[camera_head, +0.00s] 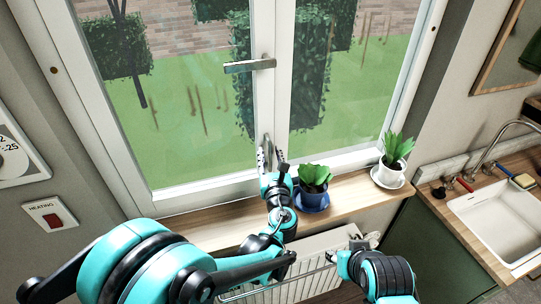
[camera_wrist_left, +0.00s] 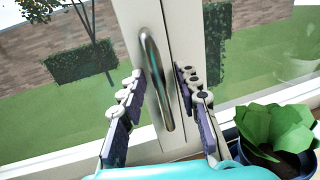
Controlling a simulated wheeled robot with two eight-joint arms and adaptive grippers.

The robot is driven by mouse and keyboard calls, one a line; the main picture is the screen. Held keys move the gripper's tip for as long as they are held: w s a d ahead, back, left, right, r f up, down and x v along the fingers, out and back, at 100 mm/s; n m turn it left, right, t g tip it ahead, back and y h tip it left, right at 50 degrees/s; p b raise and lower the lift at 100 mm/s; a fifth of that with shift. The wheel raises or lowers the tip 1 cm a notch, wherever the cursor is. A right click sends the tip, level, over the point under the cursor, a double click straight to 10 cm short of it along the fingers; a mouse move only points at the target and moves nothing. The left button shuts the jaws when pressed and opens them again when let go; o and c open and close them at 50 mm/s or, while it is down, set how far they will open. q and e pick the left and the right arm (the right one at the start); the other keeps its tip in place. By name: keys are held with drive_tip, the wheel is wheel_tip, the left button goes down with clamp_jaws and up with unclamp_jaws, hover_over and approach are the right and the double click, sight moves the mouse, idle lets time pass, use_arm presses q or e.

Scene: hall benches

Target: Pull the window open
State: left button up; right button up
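The window (camera_head: 180,120) has two white-framed panes with a white post between them. A metal lever handle (camera_head: 250,65) lies level across the post. A vertical metal bar handle (camera_wrist_left: 156,80) is on the frame lower down; in the head view it is partly covered by my left gripper (camera_head: 272,155). In the left wrist view my left gripper (camera_wrist_left: 160,90) is open, with one finger on each side of the bar and visible gaps to it. I see no gap along the window's edge. My right gripper (camera_head: 363,242) is low, near the radiator, its fingers too small to judge.
A plant in a blue pot (camera_head: 312,190) stands on the wooden sill (camera_head: 225,224), close right of my left gripper. A plant in a white pot (camera_head: 394,165) stands farther right. A radiator (camera_head: 312,262) is below the sill. A sink (camera_head: 497,222) is at right.

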use_arm(q)
drive_tip(key=shift+w, duration=0.1)
clamp_jaws()
